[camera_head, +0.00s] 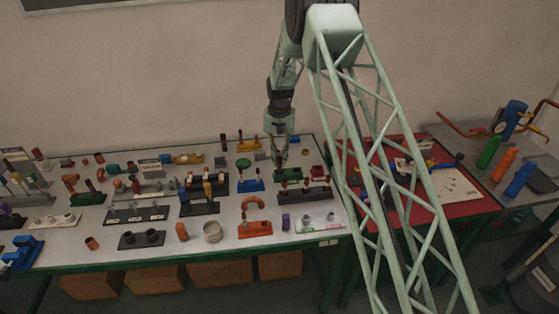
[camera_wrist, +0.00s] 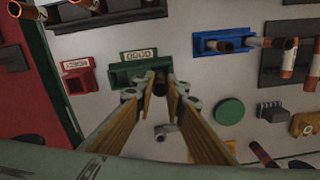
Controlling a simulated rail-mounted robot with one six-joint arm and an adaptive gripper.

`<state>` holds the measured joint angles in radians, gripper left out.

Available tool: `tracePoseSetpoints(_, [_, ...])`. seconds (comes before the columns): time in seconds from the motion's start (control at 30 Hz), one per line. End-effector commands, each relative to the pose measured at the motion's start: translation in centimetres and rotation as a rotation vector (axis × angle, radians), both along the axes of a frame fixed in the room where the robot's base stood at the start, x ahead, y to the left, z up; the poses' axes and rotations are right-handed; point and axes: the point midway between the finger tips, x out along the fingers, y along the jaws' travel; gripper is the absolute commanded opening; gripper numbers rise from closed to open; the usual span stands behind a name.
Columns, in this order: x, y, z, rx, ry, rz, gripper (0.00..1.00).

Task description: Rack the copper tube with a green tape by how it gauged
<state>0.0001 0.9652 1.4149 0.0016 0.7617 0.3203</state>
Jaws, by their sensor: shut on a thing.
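My gripper (camera_head: 280,166) is at the green holder (camera_head: 290,175) on the bench. In the wrist view its fingertips (camera_wrist: 162,84) are closed on a dark, round-ended piece, apparently the copper tube (camera_wrist: 160,88), seen nearly end-on. No green tape can be made out on it. The tube is at the right side of the green holder (camera_wrist: 122,78), which has a small label plate. Whether the tube touches the holder is unclear.
A blue stand (camera_wrist: 222,40) with a copper piece and a dark rack (camera_wrist: 284,62) of banded tubes stand nearby. A green disc (camera_wrist: 230,111) lies close to my gripper. The bench (camera_head: 165,232) is crowded with fixtures. A red mat (camera_head: 470,200) lies right.

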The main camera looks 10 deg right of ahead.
Motion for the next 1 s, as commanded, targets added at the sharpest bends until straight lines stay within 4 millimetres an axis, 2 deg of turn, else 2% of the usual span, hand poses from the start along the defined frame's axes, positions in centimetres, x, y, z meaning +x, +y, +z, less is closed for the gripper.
tracePoseSetpoints(0.63, [0.0,0.0,-1.2,0.0,0.0,0.0,0.04])
tracePoseSetpoints(0.67, [0.0,0.0,-1.2,0.0,0.0,0.0,0.12])
tracePoseSetpoints(0.83, [0.0,0.0,-1.1,0.0,0.0,0.0,0.28])
tracePoseSetpoints(1.0, [0.0,0.0,-1.1,0.0,0.0,0.0,0.28])
